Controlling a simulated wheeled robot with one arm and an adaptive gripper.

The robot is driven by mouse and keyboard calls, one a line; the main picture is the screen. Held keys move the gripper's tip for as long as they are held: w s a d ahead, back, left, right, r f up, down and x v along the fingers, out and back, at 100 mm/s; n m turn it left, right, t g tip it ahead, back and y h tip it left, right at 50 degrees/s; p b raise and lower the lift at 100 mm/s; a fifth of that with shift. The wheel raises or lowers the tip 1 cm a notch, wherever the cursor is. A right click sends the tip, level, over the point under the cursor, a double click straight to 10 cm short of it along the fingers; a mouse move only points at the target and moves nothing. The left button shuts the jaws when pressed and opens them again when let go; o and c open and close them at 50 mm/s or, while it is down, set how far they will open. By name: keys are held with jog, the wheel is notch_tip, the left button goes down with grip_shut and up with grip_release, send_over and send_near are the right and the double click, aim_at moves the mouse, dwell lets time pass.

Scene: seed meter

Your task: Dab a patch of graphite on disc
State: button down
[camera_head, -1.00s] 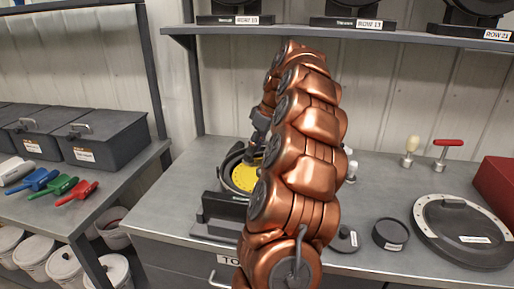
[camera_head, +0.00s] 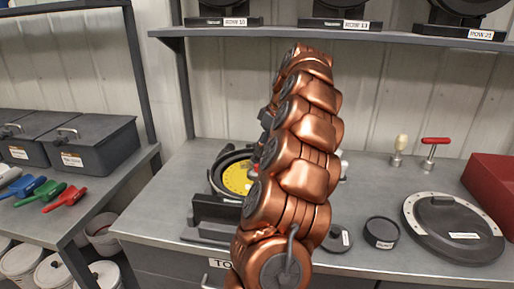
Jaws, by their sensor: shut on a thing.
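The yellow disc (camera_head: 236,178) sits in a round black housing (camera_head: 216,181) on the bench, left of my arm. Its right part is hidden behind the arm. My gripper (camera_head: 257,158) is mostly hidden behind my copper arm, over the right side of the disc. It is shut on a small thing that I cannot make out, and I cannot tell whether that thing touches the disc. No graphite patch can be made out on the visible part of the disc. A small round black container (camera_head: 382,232) with a label stands right of the arm; its contents are unclear.
A large round black lid with a pale rim (camera_head: 413,215) lies on the right. Behind it stand a red-handled tool (camera_head: 432,150) and a cream-knobbed tool (camera_head: 399,150). A red box (camera_head: 490,180) is at the right edge. Coloured scoops (camera_head: 68,197) and dark bins (camera_head: 92,145) fill the left shelf.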

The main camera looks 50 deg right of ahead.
jog(key=shift+s+d, duration=1.5)
jog(key=shift+s, duration=0.05)
jog(key=shift+f, duration=0.1)
jog(key=shift+w, duration=0.1)
jog(key=shift+w+a+f, duration=0.1)
jog(key=shift+w+a, duration=0.85)
jog(key=shift+a, duration=0.1)
jog(key=shift+w+a+r+b, duration=0.2)
jog(key=shift+w+a+b, duration=0.4)
jog(key=shift+w+a, duration=1.8)
notch_tip(320, 180, up, 6)
jog(key=p, duration=0.3)
